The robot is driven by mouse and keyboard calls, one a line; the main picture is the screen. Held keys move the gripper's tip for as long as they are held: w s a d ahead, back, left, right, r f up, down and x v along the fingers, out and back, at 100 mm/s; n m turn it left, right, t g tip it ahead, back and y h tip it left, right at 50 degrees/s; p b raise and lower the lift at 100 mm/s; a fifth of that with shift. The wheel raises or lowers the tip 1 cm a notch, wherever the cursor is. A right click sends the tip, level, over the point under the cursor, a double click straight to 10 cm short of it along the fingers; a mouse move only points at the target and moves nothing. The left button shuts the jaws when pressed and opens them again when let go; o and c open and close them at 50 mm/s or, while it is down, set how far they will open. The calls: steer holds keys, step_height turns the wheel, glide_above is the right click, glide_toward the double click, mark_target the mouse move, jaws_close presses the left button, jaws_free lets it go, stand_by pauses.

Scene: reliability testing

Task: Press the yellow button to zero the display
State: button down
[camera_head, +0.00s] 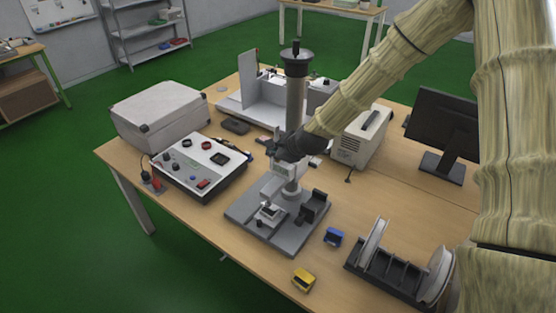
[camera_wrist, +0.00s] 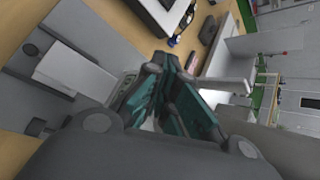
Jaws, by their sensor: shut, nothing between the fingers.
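My gripper (camera_head: 273,149) is in front of the upright grey column (camera_head: 296,100) of the test stand in the head view. Its dark and teal fingers are shut and empty in the wrist view (camera_wrist: 165,70). A pale unit (camera_head: 283,167), which may hold the display, is on the stand just below my gripper and partly hidden by it. No yellow button can be made out on it. I cannot tell whether the fingers touch the unit. The stand's grey base (camera_head: 249,226) carries a small clamp and a black block.
A small yellow item (camera_head: 303,279) and a blue one (camera_head: 333,237) lie near the table's front edge. A white control box (camera_head: 184,160), grey case (camera_head: 160,108), beige instrument (camera_head: 358,139), monitor (camera_head: 443,119) and spool rack (camera_head: 390,277) surround the stand.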

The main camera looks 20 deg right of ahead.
steer(key=shift+r, duration=0.2)
steer(key=shift+r+p, duration=0.45)
steer(key=shift+r, duration=0.15)
step_height(320, 180, up, 5)
steer(key=p, duration=0.3)
stand_by(0.5)
stand_by(0.3)
